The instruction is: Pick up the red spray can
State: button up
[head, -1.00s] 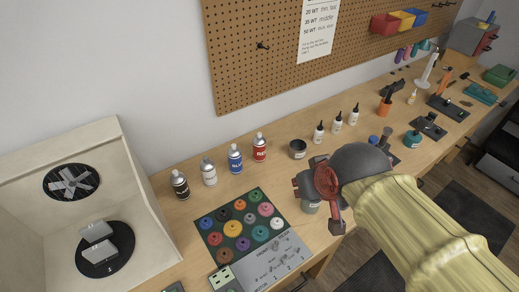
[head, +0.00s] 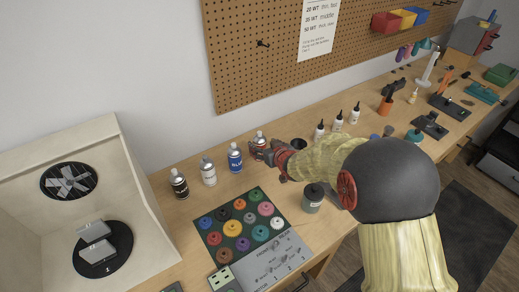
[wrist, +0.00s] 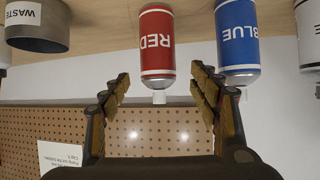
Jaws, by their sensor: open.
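The red spray can (wrist: 157,42) stands on the workbench at the right end of a row of cans. In the head view only its top (head: 260,137) shows, with my gripper (head: 257,152) in front of it. In the wrist view, which is upside down, my gripper (wrist: 160,76) is open. The can's base is cut off by the frame edge.
The blue can (wrist: 238,40) stands close beside the right finger in the wrist view. White (head: 208,171) and black (head: 179,184) cans stand farther left. The pegboard wall (head: 290,60) is behind.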

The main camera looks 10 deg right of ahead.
aim_at(262, 145)
jog(key=x, duration=0.2)
jog(key=b+x, duration=0.1)
jog(key=x, duration=0.2)
jog(key=shift+d+f, duration=0.15)
jog(key=shift+f, duration=0.25)
jog(key=shift+w, duration=0.3)
jog(key=shift+c, duration=1.3)
jog(key=c, duration=1.1)
jog(key=shift+c, duration=0.2)
